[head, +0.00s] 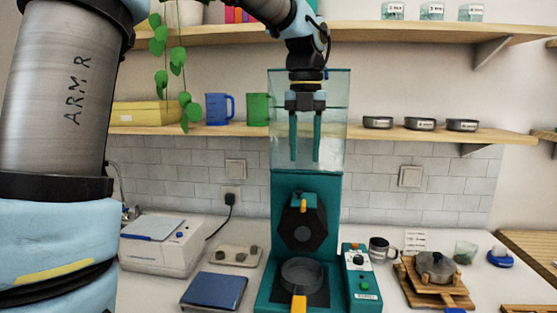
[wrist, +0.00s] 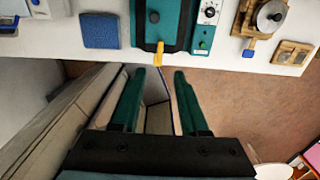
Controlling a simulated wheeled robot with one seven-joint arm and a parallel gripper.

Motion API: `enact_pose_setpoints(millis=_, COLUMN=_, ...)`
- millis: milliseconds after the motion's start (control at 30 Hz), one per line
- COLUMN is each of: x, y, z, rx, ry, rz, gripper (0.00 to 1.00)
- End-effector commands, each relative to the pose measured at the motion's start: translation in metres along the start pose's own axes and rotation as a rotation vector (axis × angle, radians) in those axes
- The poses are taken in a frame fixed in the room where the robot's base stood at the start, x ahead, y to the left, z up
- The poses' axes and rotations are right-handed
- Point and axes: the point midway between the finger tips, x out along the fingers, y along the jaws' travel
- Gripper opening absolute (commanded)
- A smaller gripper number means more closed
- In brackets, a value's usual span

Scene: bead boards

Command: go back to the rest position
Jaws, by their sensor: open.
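My gripper (head: 305,150) hangs pointing down in the head view, in front of the clear hopper of a teal machine (head: 335,220). Its two teal fingers are apart with nothing between them. In the wrist view my gripper (wrist: 158,80) is also open and empty, over the space in front of the counter edge. The teal machine shows at the top of the wrist view (wrist: 180,25), with its orange handle beyond the fingertips.
The white counter (wrist: 110,55) holds a blue pad (head: 214,290), a control box (head: 360,275) and a wooden stand with a round pot (head: 437,266). A white printer-like box (head: 160,252) stands left. Shelves (head: 400,131) with cups and tins run along the wall.

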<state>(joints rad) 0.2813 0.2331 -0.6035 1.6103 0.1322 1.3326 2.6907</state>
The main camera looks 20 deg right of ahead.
Motion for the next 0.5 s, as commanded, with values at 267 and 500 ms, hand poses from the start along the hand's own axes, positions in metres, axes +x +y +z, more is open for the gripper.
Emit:
enact_pose_setpoints(millis=267, x=0.022, y=0.021, z=-0.001, rx=-0.226, ry=-0.004, rz=0.004, gripper=0.44)
enact_pose_setpoints(millis=500, x=0.085, y=0.086, z=-0.013, rx=-0.97, ry=-0.027, rz=-0.001, gripper=0.44)
